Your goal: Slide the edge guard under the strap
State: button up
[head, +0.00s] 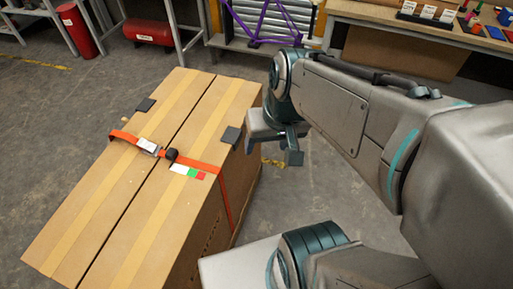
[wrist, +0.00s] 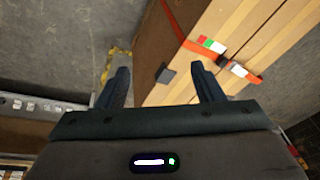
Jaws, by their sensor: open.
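An orange strap (head: 198,165) runs across two long cardboard boxes (head: 95,215) and down their right side. It has a buckle (head: 148,146) and a black knob (head: 171,154). A dark edge guard (head: 232,136) sits on the right top edge, beyond the strap and apart from it. A second dark guard (head: 146,105) lies near the left edge. My gripper (head: 277,147) is open and empty, to the right of the near guard. In the wrist view, the guard (wrist: 165,73) shows between the open fingers (wrist: 163,85), beyond the tips; the strap (wrist: 177,22) is farther up.
A white, green and red label (head: 187,172) lies beside the strap. A red cylinder (head: 78,30) and a red tank (head: 149,32) stand at the back left. A workbench (head: 360,12) and a purple frame (head: 268,20) are behind. The floor right of the boxes is clear.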

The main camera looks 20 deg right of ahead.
jog(key=w+a+f+m+g+y+b, duration=0.1)
jog(key=w+f+m+y+b, duration=0.1)
jog(key=f+b, duration=0.3)
jog(key=w+a+f+m+y+b, duration=0.1)
jog(key=f+y+b, duration=0.1)
jog(key=f, duration=0.5)
jog(key=m+t+y+b, duration=0.4)
jog(key=m+t+b, duration=0.5)
jog(key=b, duration=0.4)
send_near(232, 147)
jog(key=shift+m+g, duration=0.5)
jog(key=x, duration=0.4)
jog(key=w+b+x, duration=0.1)
jog(key=x, duration=0.2)
jog(key=shift+d+r, duration=0.2)
jog(key=shift+r, duration=0.15)
jog(key=shift+c, duration=0.3)
jog(key=c, duration=1.1)
jog(key=shift+o, duration=0.7)
jog(key=shift+s+f, duration=0.1)
